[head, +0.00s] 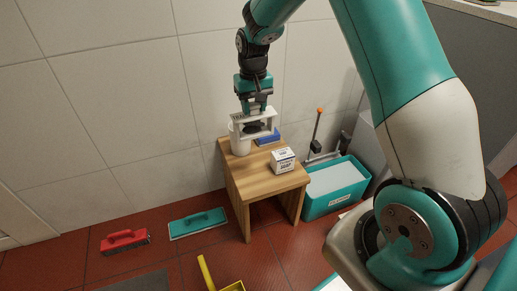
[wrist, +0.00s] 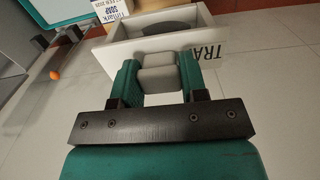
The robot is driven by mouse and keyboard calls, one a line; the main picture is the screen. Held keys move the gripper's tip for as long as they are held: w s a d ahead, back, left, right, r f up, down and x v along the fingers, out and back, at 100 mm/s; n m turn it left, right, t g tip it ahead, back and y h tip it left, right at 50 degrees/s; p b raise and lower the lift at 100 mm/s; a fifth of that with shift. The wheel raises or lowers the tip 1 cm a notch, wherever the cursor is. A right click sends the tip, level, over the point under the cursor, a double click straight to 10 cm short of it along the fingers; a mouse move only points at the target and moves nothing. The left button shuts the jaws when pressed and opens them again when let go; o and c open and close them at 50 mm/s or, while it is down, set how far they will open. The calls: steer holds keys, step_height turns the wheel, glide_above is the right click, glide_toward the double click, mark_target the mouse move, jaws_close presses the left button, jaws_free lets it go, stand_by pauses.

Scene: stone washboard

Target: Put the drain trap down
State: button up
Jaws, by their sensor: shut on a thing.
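The drain trap is a pale, box-shaped frame (head: 270,125) with a dark round part inside. It shows in the wrist view as a white box (wrist: 105,58) with the letters "TRA" on its side. My gripper (head: 257,109) points down and is shut on the trap's near side, with its teal fingers (wrist: 159,75) around a grey block there. The trap is over the back part of a small wooden table (head: 250,181). I cannot tell for sure whether its underside touches anything.
On the table stand a white cylindrical container (head: 239,142), a soap box (head: 283,161) and a blue item (head: 268,138). A teal tub (head: 335,185) stands to the right. A red brush (head: 125,240), a teal float (head: 197,223) and a yellow dustpan (head: 206,273) lie on the floor.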

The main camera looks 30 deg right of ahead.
step_height(320, 180, down, 20)
steer(key=b, duration=0.5)
steer(key=shift+r+b, duration=0.2)
steer(key=shift+b, duration=0.1)
steer(key=shift+f, duration=0.45)
steer(key=o, duration=1.1)
